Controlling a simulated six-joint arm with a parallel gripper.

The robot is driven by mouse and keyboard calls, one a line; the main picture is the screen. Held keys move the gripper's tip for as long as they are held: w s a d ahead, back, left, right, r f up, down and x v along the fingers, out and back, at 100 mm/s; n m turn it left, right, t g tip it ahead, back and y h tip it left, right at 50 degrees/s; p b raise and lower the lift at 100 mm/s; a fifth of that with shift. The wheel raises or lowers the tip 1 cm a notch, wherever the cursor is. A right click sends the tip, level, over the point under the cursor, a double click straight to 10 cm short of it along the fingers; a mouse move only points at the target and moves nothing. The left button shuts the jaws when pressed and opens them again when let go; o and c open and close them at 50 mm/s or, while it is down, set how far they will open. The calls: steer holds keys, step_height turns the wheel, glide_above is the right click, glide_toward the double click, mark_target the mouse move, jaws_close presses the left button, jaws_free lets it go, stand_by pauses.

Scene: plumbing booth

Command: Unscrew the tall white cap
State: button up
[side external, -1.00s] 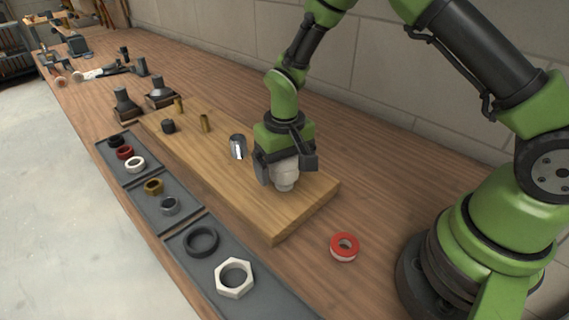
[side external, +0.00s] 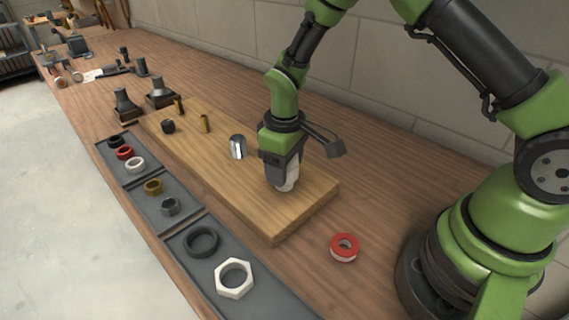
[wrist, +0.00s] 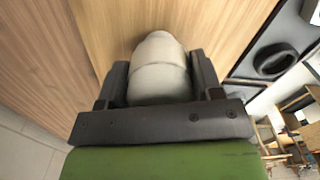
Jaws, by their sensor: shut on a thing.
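The tall white cap (side external: 289,177) stands at the near end of the wooden board (side external: 245,180). It is partly hidden by my gripper (side external: 284,172) in the side external view. In the wrist view the white cap (wrist: 158,72) sits between the two dark fingers of my gripper (wrist: 160,82). My gripper points down and is shut on the cap. The thread under the cap is hidden, so I cannot tell how far it is screwed on.
A chrome cylinder (side external: 238,147), brass fittings (side external: 204,123) and a dark cap (side external: 168,126) stand farther along the board. A dark tray (side external: 172,214) with several nuts and rings runs along the bench's left edge. A red and white tape roll (side external: 344,247) lies near the board's end.

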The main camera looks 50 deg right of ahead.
steer(key=n, duration=0.3)
steer(key=shift+n, duration=0.4)
steer(key=n, duration=0.3)
steer(key=shift+r+n, duration=0.1)
steer(key=shift+n, duration=0.3)
steer(key=o, duration=1.2)
steer(key=shift+r, duration=2.5)
